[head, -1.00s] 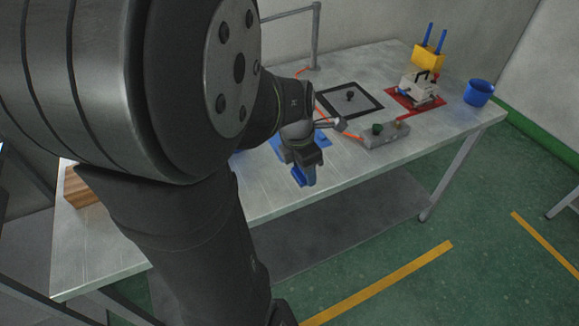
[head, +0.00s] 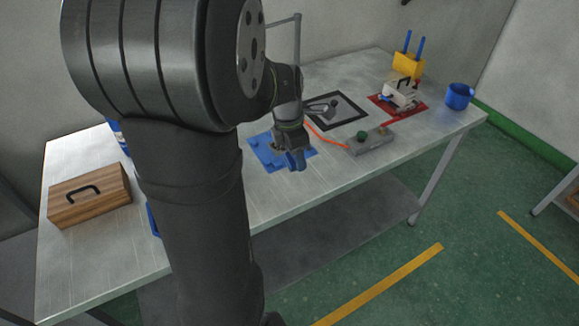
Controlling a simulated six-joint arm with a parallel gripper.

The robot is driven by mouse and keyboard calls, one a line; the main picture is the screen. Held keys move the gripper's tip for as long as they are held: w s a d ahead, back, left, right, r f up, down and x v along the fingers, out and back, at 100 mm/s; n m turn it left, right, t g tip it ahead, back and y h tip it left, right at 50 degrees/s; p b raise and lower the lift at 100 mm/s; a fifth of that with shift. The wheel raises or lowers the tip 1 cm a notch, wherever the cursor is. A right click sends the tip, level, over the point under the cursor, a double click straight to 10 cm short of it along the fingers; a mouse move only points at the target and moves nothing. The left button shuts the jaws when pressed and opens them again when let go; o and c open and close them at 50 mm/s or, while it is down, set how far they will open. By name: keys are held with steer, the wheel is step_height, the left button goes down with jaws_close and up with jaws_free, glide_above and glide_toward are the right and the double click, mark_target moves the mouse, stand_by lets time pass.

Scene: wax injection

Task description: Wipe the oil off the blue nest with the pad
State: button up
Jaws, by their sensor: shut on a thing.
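The blue nest (head: 265,158) is a flat blue plate lying on the metal table, left of the black-framed square. My gripper (head: 295,163) points down over its right part and hides some of it. It is shut on a small bluish piece, likely the pad, which is mostly hidden by the fingers. I cannot tell whether the piece touches the nest. A dark tan patch shows on the nest beside the gripper; I cannot tell whether it is oil.
A grey control box (head: 370,142) with a green knob and an orange cable is right of the nest. Behind are a black-framed plate (head: 352,123), a device on a red mat (head: 398,112) and a blue cup (head: 459,96). A wooden box (head: 92,195) stands at left.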

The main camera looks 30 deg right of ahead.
mark_target(274, 150)
steer(key=w+d+f+m+g, duration=0.1)
steer(key=w+d+f+m, duration=0.3)
steer(key=w, duration=0.6)
steer(key=w+d+m, duration=0.3)
steer(key=w+d, duration=0.2)
steer(key=w, duration=0.4)
steer(key=shift+d+f, duration=0.1)
steer(key=shift+f, duration=3.6)
steer(key=shift+w+a+f, duration=0.1)
steer(key=shift+a+f, duration=0.15)
steer(key=shift+f, duration=0.05)
steer(key=shift+c, duration=0.4)
steer(key=shift+a, duration=3.15)
steer(key=shift+c, duration=0.4)
steer(key=shift+d, duration=3.5)
steer(key=shift+s+a, duration=0.2)
steer(key=shift+a, duration=3.3)
steer(key=shift+d, duration=3.1)
steer(key=r, duration=0.2)
steer(key=shift+d+r, duration=0.35)
steer(key=shift+r, duration=2.8)
